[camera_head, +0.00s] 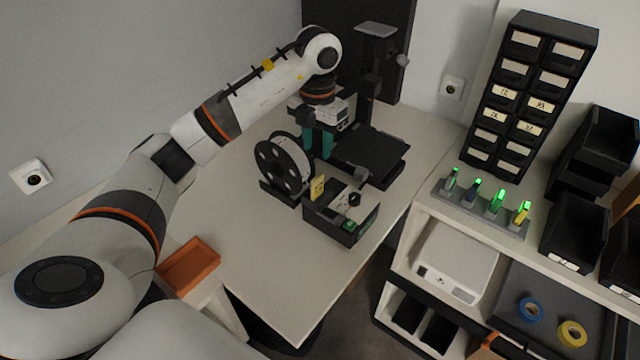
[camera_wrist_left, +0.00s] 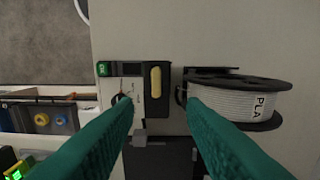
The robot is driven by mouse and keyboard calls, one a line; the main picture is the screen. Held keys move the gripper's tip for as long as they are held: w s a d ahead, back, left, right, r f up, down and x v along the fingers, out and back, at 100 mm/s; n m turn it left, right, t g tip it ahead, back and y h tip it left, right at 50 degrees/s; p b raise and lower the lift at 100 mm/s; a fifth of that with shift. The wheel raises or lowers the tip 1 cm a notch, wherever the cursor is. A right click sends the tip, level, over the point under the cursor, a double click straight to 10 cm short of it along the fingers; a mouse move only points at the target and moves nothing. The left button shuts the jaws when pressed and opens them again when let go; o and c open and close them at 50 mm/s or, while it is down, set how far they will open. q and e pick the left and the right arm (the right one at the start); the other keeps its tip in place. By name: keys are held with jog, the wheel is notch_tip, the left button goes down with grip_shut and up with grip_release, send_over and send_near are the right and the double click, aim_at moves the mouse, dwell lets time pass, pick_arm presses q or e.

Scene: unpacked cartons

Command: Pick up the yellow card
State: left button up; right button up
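The yellow card (camera_head: 317,187) stands upright at the left end of a small black box with a light top (camera_head: 359,232), on the pale table. In the left wrist view the card (camera_wrist_left: 156,81) shows as a narrow yellow strip on the box's black end, just beyond the fingertips. My left gripper (camera_head: 318,146) has teal fingers and hangs above and behind the card. In the left wrist view my left gripper (camera_wrist_left: 158,102) is open, with nothing between its fingers. My right gripper is not in view.
A white filament spool (camera_head: 292,162) in a black holder stands close left of the card. A black 3D printer (camera_head: 372,152) stands behind. An orange tray (camera_head: 188,267) sits at the front left. The front middle of the table (camera_head: 275,270) is clear.

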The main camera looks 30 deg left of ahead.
aim_at(317, 178)
pick_arm(q)
notch_tip(317, 178, down, 6)
jog(key=shift+r+p, duration=0.1)
jog(key=shift+p, duration=0.5)
jog(key=f+p, duration=0.1)
jog(key=f, duration=0.1)
jog(key=s+f+p, duration=0.1)
jog(key=f, duration=0.1)
jog(key=shift+d+f, duration=0.1)
jog(key=shift+d, duration=0.1)
jog(key=shift+w+f+p, duration=0.15)
jog(key=shift+f+p, duration=0.15)
jog(key=shift+f, duration=0.3)
grip_shut()
